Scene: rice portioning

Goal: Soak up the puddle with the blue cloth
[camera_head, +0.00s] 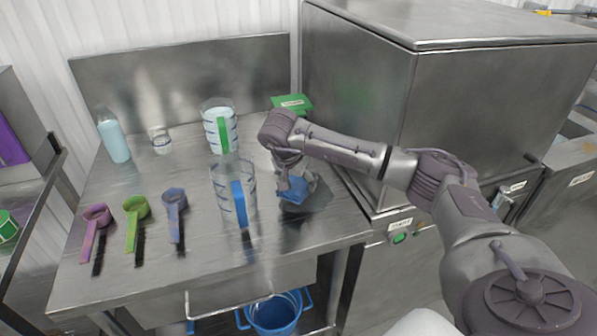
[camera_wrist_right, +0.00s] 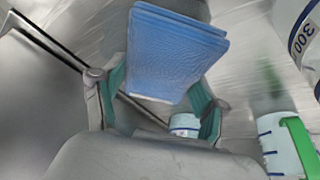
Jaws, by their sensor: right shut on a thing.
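The folded blue cloth (camera_head: 290,191) is in my right gripper (camera_head: 297,182), low over the right part of the steel table. In the right wrist view the cloth (camera_wrist_right: 175,55) shows as a stack of folded layers between the two teal-padded fingers. I cannot tell whether its lower edge touches the table. A darker grey patch (camera_head: 312,200) lies on the tabletop around and below the cloth. It looks like the puddle, but shadow mixes with it and the gripper hides part of it. My left gripper is in neither view.
A clear jug with a blue handle (camera_head: 239,205) stands close left of the cloth. A green-handled jug (camera_head: 222,135) stands behind it. Purple (camera_head: 97,215), green (camera_head: 136,210) and blue (camera_head: 175,205) scoops lie left. A steel machine (camera_head: 360,90) borders the right. A blue bucket (camera_head: 275,314) stands below.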

